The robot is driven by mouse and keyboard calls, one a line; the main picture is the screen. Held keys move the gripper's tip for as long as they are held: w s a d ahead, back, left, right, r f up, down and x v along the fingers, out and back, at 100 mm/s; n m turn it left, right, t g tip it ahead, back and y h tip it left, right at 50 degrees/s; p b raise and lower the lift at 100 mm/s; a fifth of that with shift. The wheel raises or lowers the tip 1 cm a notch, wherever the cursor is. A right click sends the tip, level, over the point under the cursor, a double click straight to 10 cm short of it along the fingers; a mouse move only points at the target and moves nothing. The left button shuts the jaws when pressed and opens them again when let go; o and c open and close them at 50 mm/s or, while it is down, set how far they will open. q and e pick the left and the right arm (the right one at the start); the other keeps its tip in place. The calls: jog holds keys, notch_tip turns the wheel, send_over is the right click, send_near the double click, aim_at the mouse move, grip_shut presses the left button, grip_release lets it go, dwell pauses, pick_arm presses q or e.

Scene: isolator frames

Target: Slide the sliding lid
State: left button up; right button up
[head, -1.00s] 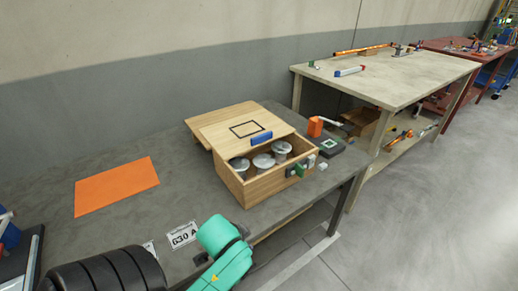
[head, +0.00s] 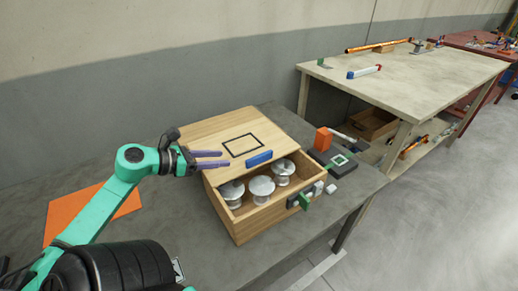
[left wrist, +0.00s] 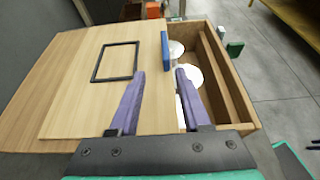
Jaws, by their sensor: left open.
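A wooden box (head: 250,222) stands on the dark grey table. Its sliding lid (head: 222,131) carries a black square outline and a blue handle (head: 259,158) near its front edge. The lid covers the back part, and several silvery round pieces (head: 262,187) show in the uncovered front. My left gripper (head: 229,158) is over the lid's left side, left of the handle. In the left wrist view its two purple fingers (left wrist: 158,75) are apart and empty, pointing toward the blue handle (left wrist: 165,50), not gripping it. My right gripper is not in view.
An orange sheet (head: 75,218) lies on the table left of the box. An orange block (head: 323,139) and a dark pad with a green square (head: 340,160) are right of the box. A lighter workbench (head: 400,82) stands behind at the right.

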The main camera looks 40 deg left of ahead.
aim_at(254, 158)
pick_arm(q)
jog(key=shift+w+d, duration=0.7)
jog(key=shift+d, duration=0.35)
jog(key=x, duration=0.2)
jog(key=shift+w+f, duration=0.15)
jog(key=shift+w, duration=0.1)
jog(key=x, duration=0.5)
jog(key=shift+a+f, duration=0.15)
jog(key=shift+a, duration=0.15)
jog(key=x, duration=0.3)
jog(key=shift+b, duration=0.3)
jog(key=shift+w+d, duration=0.15)
jog(key=shift+w, duration=0.05)
jog(key=shift+w+f, duration=0.1)
grip_shut()
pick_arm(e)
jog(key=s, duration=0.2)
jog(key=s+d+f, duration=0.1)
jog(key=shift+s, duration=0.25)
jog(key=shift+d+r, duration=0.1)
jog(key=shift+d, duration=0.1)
